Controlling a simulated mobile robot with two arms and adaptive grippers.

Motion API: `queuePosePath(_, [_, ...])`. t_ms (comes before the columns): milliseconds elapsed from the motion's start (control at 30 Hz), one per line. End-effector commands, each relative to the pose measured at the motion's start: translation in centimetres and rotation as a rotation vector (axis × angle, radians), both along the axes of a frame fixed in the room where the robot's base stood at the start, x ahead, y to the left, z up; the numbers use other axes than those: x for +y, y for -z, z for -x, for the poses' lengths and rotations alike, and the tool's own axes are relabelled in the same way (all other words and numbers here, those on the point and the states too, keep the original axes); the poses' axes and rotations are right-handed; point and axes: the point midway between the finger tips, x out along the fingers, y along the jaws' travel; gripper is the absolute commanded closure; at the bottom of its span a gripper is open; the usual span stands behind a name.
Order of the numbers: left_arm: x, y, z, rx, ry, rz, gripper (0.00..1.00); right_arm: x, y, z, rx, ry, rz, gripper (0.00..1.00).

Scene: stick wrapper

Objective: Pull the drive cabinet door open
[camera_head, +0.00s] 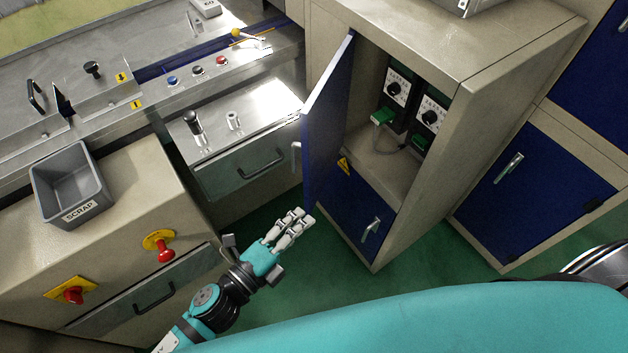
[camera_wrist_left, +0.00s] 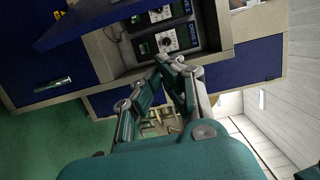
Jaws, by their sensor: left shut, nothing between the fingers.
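The drive cabinet (camera_head: 470,80) is beige, with its upper blue door (camera_head: 326,120) swung well open toward the left, seen nearly edge-on. The door's handle (camera_head: 296,157) shows on its left side. Inside are drive units with black dials (camera_head: 394,88) and green connectors; they also show in the left wrist view (camera_wrist_left: 180,42). The door edge also crosses the top left of the left wrist view (camera_wrist_left: 85,22). My left gripper (camera_head: 303,219) is shut and empty, just below the open door's lower corner. It also shows in the left wrist view (camera_wrist_left: 172,62). My right gripper is not in view.
A lower blue door (camera_head: 350,215) with a handle stays closed under the opening. At left stand a grey scrap bin (camera_head: 72,185), red stop buttons (camera_head: 166,252) and a drawer unit (camera_head: 240,165). Another blue cabinet (camera_head: 530,185) stands at right. Green floor (camera_head: 420,262) is free between.

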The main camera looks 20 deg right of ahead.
Motion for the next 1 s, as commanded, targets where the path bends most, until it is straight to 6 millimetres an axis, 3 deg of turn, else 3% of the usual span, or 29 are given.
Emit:
queuePosePath(167, [-1.5,-0.7,-0.7,-0.016,0.008,0.001,1.0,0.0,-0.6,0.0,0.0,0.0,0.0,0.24])
queuePosePath(600, [-8.6,-0.6,-5.7,-0.011,0.005,0.001,1.0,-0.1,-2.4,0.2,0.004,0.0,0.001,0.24])
queuePosePath(733, [-6.5,-0.5,-6.8,-0.011,0.004,-0.002,1.0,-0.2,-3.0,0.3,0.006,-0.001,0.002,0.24])
queuePosePath(1000, [-5.3,-0.4,-7.8,-0.011,0.006,0.0,1.0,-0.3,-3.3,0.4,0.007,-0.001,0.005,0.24])
